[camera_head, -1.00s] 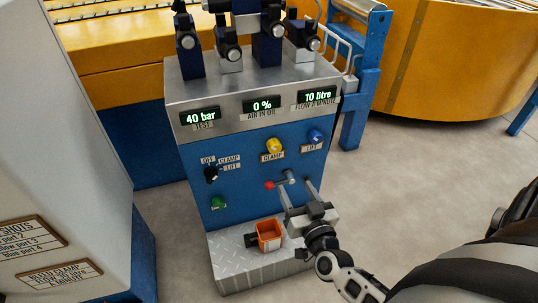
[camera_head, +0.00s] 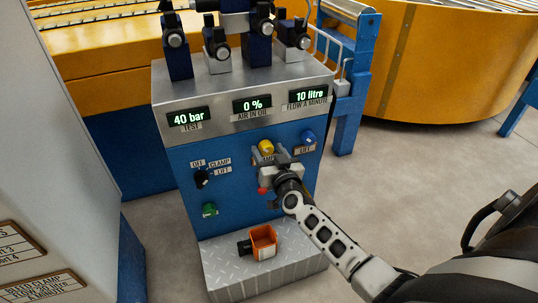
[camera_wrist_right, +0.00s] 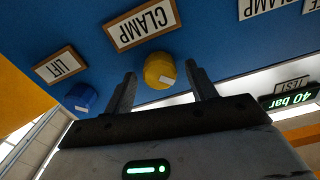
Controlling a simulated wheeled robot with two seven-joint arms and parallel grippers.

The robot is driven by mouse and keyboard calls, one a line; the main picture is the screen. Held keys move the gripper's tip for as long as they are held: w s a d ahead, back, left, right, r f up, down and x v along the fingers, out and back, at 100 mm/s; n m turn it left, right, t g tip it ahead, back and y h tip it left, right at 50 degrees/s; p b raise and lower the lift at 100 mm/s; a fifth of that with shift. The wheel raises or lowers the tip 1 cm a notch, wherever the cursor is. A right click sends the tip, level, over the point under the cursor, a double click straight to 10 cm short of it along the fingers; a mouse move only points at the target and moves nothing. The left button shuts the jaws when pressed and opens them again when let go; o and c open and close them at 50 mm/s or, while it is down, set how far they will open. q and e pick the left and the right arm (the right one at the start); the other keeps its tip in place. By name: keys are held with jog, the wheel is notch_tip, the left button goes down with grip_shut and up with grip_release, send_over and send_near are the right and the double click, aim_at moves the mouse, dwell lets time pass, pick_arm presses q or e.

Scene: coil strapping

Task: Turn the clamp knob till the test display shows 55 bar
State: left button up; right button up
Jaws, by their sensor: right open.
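The yellow clamp knob (camera_head: 266,146) is on the blue front panel, above its CLAMP label, which my gripper partly covers in the head view. My right gripper (camera_head: 270,154) is open at the knob. In the right wrist view the knob (camera_wrist_right: 160,70) sits between the two spread fingers (camera_wrist_right: 161,88), with a gap on each side. The test display (camera_head: 188,118) reads 40 bar; it also shows in the right wrist view (camera_wrist_right: 290,97). My left gripper is not in view.
A blue LIFT knob (camera_head: 307,137) is right of the yellow knob. A black selector (camera_head: 202,178) and a green button (camera_head: 209,209) are at left.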

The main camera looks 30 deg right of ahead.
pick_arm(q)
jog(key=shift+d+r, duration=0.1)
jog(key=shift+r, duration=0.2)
pick_arm(e)
jog(key=shift+w, duration=0.1)
jog(key=c, duration=1)
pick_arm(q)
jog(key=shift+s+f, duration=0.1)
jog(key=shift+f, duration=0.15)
